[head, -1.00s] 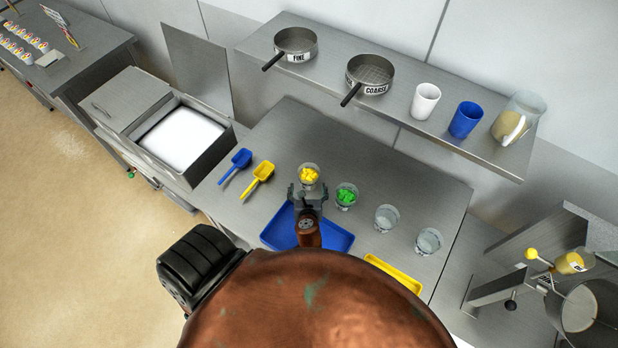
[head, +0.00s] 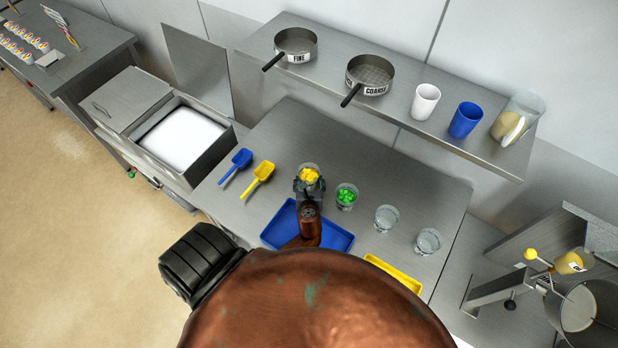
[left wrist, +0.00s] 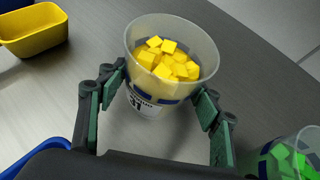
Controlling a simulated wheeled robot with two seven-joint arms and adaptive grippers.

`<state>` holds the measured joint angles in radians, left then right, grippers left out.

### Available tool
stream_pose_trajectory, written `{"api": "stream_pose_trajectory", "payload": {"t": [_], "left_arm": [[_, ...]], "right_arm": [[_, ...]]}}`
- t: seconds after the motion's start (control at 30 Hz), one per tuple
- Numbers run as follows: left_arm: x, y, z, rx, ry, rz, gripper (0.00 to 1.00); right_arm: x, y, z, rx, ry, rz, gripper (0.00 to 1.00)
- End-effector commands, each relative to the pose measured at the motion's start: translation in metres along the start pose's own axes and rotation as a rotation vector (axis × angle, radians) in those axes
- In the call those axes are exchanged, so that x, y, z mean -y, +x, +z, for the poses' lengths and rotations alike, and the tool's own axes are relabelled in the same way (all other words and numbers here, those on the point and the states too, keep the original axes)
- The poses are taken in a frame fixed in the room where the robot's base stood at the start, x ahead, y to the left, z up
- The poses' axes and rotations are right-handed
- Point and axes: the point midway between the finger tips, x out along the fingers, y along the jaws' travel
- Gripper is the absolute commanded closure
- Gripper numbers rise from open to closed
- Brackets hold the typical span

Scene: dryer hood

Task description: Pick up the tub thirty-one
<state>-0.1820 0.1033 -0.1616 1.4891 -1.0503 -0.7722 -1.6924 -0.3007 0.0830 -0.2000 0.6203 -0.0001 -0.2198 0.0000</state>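The tub thirty-one (head: 309,170) is a clear cup of yellow cubes on the steel bench. In the left wrist view the tub (left wrist: 150,106) stands upright and its label shows "31". My left gripper (head: 309,185) is at the near side of the tub. In the left wrist view my left gripper (left wrist: 162,96) is open, with one finger on each side of the tub. A gap shows at the right finger; I cannot tell whether the left finger touches. My right gripper is not in view.
A tub of green cubes (head: 346,196) stands close on the right, then two clear tubs (head: 386,218). A blue tray (head: 279,226) lies under my arm. Blue (head: 236,165) and yellow (head: 258,179) scoops lie left. A shelf (head: 330,62) overhangs the back.

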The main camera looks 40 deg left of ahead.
Motion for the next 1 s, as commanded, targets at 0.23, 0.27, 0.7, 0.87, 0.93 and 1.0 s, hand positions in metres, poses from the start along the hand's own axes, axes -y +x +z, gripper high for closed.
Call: {"api": "stream_pose_trajectory", "payload": {"t": [0.23, 0.27, 0.7, 0.87, 0.93, 1.0], "left_arm": [[0.000, 0.000, 0.000, 0.000, 0.000, 0.000, 0.60], [0.000, 0.000, 0.000, 0.000, 0.000, 0.000, 0.62], [0.001, 0.000, 0.001, 0.002, 0.000, -0.001, 0.77], [0.001, -0.004, 0.007, 0.003, 0.000, -0.001, 0.77], [0.001, -0.007, 0.014, 0.003, -0.002, -0.002, 0.77], [0.001, -0.013, 0.024, 0.005, -0.002, -0.002, 0.77]], "right_arm": [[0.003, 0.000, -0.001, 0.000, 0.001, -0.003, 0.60], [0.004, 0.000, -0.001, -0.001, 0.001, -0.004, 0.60], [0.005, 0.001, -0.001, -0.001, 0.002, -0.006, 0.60], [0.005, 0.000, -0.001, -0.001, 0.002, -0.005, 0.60], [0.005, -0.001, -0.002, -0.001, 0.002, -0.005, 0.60], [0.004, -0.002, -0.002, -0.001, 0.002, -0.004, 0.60]]}}
